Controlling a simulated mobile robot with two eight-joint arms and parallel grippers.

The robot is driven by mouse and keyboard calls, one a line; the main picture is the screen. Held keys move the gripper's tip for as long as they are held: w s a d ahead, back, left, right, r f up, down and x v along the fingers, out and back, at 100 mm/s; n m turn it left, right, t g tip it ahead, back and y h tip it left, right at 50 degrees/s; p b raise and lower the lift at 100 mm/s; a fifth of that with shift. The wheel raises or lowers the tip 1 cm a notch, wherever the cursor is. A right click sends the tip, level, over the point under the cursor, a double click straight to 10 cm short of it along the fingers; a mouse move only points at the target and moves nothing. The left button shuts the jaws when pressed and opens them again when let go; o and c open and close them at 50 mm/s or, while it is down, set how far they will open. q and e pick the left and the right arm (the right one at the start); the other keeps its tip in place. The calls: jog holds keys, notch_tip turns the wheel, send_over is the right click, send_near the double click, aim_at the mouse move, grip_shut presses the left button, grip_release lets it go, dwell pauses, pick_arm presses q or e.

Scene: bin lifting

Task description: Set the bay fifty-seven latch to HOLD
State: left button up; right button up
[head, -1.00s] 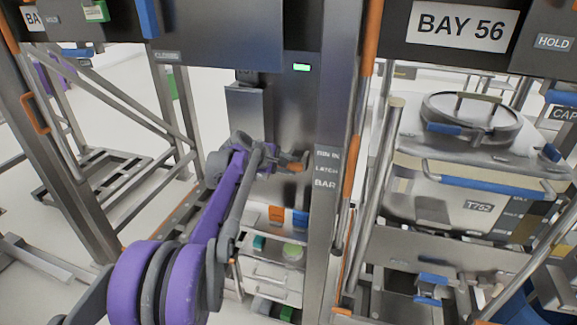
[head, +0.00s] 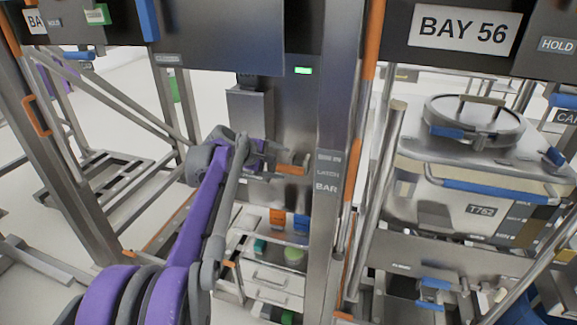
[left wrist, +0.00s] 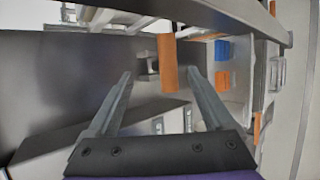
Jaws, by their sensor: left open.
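A short orange-ended latch handle (head: 291,170) sticks out from the grey metal column (head: 300,110) below a small green light. My left gripper (head: 278,160) is just left of the handle in the head view, open and empty. In the left wrist view, the orange handle (left wrist: 168,63) stands between and beyond the two spread fingers (left wrist: 160,75), apart from both. No bay 57 number is readable. The sign at the far left is cut off after "BA". My right gripper is not in view.
An upright post (head: 328,185) with a label ending in "BAR" stands close right of the handle. Right of it is the BAY 56 frame with a lidded bin (head: 470,190). A drawer unit (head: 265,275) with orange and blue items sits below my left gripper.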

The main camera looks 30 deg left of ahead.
pick_arm(q)
jog(key=shift+v, duration=2.35)
